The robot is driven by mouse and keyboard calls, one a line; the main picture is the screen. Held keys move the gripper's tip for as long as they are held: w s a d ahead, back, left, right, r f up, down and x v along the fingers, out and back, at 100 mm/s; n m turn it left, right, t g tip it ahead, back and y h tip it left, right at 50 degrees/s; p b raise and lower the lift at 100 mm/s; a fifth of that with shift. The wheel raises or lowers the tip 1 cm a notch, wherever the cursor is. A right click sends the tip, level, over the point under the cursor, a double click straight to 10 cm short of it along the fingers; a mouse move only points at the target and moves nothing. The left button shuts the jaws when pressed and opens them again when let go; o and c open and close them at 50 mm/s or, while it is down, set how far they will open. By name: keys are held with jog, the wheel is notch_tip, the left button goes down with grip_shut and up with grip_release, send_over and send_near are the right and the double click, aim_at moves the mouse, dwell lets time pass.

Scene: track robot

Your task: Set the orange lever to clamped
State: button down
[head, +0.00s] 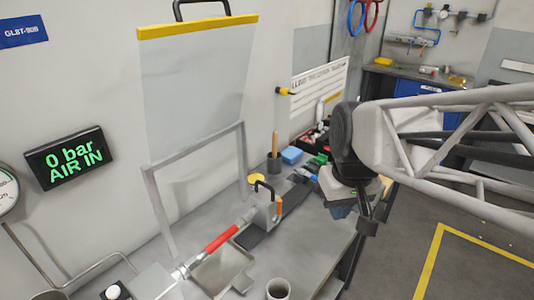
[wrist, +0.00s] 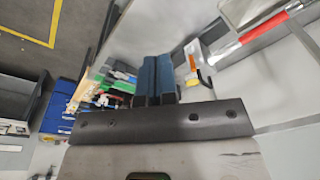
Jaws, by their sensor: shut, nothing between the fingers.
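The orange lever (head: 279,206) is a small upright piece on the right side of a grey block fixture (head: 263,212) with a black handle, on the bench. In the wrist view an orange piece (wrist: 192,64), which looks like the lever, shows just right of my fingers. My gripper (head: 340,212) is to the right of the fixture, over the bench's right edge, apart from the lever. In the wrist view my gripper's two dark blue fingers (wrist: 157,75) are together with nothing between them. I cannot tell the lever's setting.
A red-sleeved bar (head: 221,238) lies left of the fixture. A grey open tray (head: 222,270) and a grey cup (head: 278,289) stand near the front. A pot with a wooden handle (head: 274,155) and a blue block (head: 292,155) are behind. A clear guard panel (head: 197,80) hangs above.

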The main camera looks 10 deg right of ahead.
aim_at(278, 211)
jog(key=w+f+n+g+y, duration=0.1)
jog(key=w+f+n+g, duration=0.1)
jog(key=w, duration=1)
jog(key=w+f+n+g+y, duration=0.2)
jog(key=w+f+n, duration=0.1)
jog(key=w, duration=0.9)
jog(key=shift+w+d+n, duration=0.15)
jog(key=shift+d+n, duration=0.05)
jog(key=shift+n, duration=0.1)
jog(key=shift+f, duration=0.2)
jog(key=s+a+f, duration=0.4)
jog(key=a+f, duration=0.2)
jog(key=f, duration=0.3)
jog(key=shift+s+a, duration=0.15)
jog(key=shift+a, duration=0.1)
